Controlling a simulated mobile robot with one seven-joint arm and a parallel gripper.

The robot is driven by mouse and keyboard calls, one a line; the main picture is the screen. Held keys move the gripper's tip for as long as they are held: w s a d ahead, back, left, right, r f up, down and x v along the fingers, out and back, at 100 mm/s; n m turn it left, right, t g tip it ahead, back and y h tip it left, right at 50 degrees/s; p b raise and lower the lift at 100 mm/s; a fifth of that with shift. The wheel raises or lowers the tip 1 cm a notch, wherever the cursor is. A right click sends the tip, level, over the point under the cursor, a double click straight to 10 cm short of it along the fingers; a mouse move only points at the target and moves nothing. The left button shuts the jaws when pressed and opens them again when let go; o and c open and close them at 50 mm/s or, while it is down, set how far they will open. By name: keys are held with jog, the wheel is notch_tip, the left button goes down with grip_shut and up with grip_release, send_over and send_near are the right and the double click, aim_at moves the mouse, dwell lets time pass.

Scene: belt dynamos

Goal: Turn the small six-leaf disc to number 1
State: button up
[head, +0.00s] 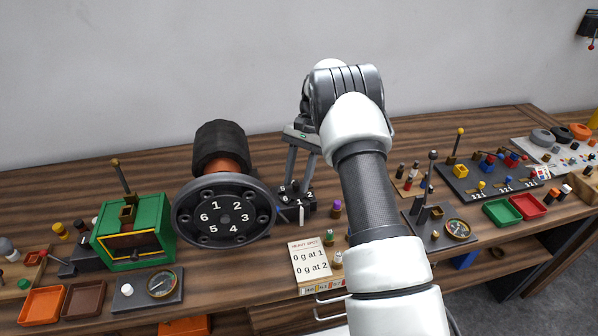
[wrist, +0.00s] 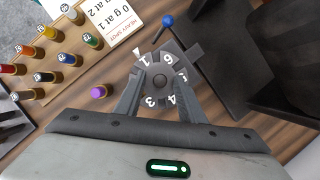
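The small six-leaf disc (wrist: 160,78) is dark grey with white numbers. In the wrist view I read 1, 6, 3 and 4, and part of a 5; number 2 is hidden at the left finger. Number 1 faces a small white pointer (wrist: 138,53), about in line with it. In the head view the disc (head: 296,196) stands right of the big wheel. My gripper (wrist: 160,82) has one finger on each side of the disc, over the leaves. The fingers are apart, but I cannot tell whether they press on it. It also shows in the head view (head: 301,150).
A large numbered wheel (head: 225,218) stands close left of the disc. A blue-tipped rod (wrist: 168,20) rises beside it. A "heavy spot" card (head: 312,262) and several coloured pegs (wrist: 52,50) are near. A green box (head: 135,230) stands further left.

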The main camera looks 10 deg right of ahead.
jog(key=v, duration=1.2)
dwell(0.3)
